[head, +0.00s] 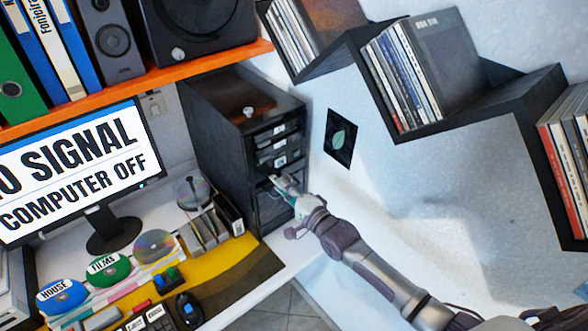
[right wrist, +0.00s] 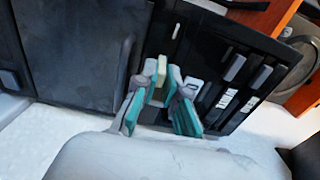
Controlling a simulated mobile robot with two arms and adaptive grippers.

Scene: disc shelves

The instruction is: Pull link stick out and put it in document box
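The black tower (head: 222,125) stands on the desk beside the wall, with its slotted front to the right. My right gripper (head: 284,183) is at this front, about halfway up. In the right wrist view, my gripper's teal-padded fingertips (right wrist: 162,82) are on either side of a small pale stick (right wrist: 162,66), seemingly the link stick, against the black front. I cannot tell whether the fingers press on it. In the head view the stick cannot be made out. A dark box holding papers (head: 230,213), possibly the document box, stands on the desk by the tower. My left gripper is not in view.
A monitor (head: 85,175) stands at the left. An orange shelf (head: 150,87) runs above the desk. Black wall shelves (head: 470,110) with disc cases hang above my right arm.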

